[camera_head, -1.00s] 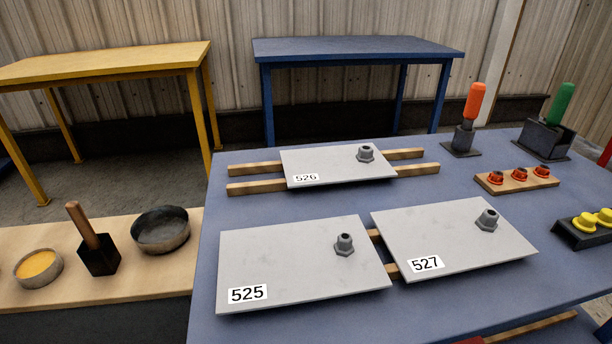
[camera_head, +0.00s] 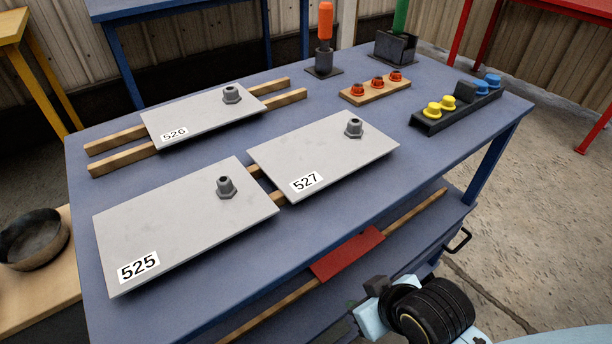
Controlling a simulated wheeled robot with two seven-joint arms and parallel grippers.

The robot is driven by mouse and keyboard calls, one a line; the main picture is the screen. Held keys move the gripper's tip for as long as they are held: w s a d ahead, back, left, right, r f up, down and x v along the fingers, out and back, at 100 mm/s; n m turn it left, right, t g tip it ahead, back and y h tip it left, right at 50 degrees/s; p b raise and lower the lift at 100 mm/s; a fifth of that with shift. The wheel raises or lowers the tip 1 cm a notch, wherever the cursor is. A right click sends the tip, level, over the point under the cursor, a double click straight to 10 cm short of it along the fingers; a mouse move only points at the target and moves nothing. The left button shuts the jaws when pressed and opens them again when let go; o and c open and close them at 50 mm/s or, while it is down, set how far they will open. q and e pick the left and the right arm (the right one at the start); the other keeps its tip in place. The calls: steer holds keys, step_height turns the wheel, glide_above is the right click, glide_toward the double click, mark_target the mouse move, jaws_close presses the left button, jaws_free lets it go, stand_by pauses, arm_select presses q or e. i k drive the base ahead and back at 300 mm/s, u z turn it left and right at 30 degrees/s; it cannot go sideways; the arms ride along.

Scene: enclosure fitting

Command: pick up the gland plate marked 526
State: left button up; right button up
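The gland plate marked 526 (camera_head: 198,116) is a flat grey plate with a grey gland fitting near its far right corner. It lies across two wooden strips (camera_head: 122,146) at the back left of the blue table, its white label toward the front left. My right gripper (camera_head: 368,306) shows partly at the bottom, beyond the table's front edge and well apart from the plate. Its fingers are not clear enough to tell open from shut. My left gripper is out of view.
Plates 525 (camera_head: 180,222) and 527 (camera_head: 325,150) lie in front of plate 526 on the blue table (camera_head: 420,160). Orange plugs on a wooden block (camera_head: 375,91), a rack with yellow and blue caps (camera_head: 456,105) and two upright-handled tools stand to the right. A lower shelf holds a red piece (camera_head: 347,254).

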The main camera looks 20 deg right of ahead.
mark_target(171, 124)
steer(key=k, duration=1)
steer(key=z, duration=1.3)
steer(key=i, duration=0.75)
steer(key=u, duration=1.8)
